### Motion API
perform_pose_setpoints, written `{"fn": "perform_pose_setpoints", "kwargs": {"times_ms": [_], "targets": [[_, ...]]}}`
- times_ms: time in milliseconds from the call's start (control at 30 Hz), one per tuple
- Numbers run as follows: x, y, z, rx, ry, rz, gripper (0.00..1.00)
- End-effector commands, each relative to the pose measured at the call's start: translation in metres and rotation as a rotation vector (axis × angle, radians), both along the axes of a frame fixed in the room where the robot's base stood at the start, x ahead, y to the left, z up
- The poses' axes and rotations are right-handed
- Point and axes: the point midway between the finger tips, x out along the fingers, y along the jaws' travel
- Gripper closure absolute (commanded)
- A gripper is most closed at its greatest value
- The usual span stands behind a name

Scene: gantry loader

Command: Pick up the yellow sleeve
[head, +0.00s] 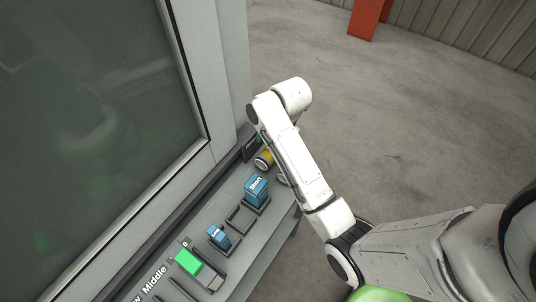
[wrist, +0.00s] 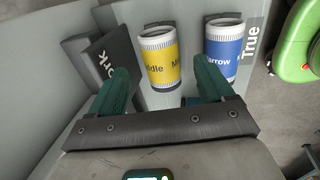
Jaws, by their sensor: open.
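The yellow sleeve (wrist: 160,60) is a short cylinder with white ribbed ends and dark lettering, of which "ddle" shows. In the wrist view it stands just beyond my gripper (wrist: 168,82), between the lines of the two green fingers. The gripper is open and empty; I cannot tell whether the fingers reach around the sleeve. In the head view the yellow sleeve (head: 264,159) is partly hidden by my arm, at the far end of the grey shelf (head: 237,262).
A blue sleeve (wrist: 223,47) stands close to the right of the yellow one. A dark block (wrist: 113,53) marked "ork" is close on the left. Blue blocks (head: 256,188) and a green block (head: 188,262) sit along the shelf, beside a large glazed cabinet (head: 90,110).

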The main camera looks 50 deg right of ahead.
Motion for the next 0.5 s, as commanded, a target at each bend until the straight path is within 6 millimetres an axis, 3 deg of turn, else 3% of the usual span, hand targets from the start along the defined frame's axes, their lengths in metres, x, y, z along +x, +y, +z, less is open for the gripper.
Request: {"fn": "perform_pose_setpoints", "kwargs": {"times_ms": [267,500], "targets": [[0.007,0.0,-0.038,0.002,0.004,-0.001,0.19],[0.009,0.0,-0.046,0.0,0.001,0.0,0.19]]}}
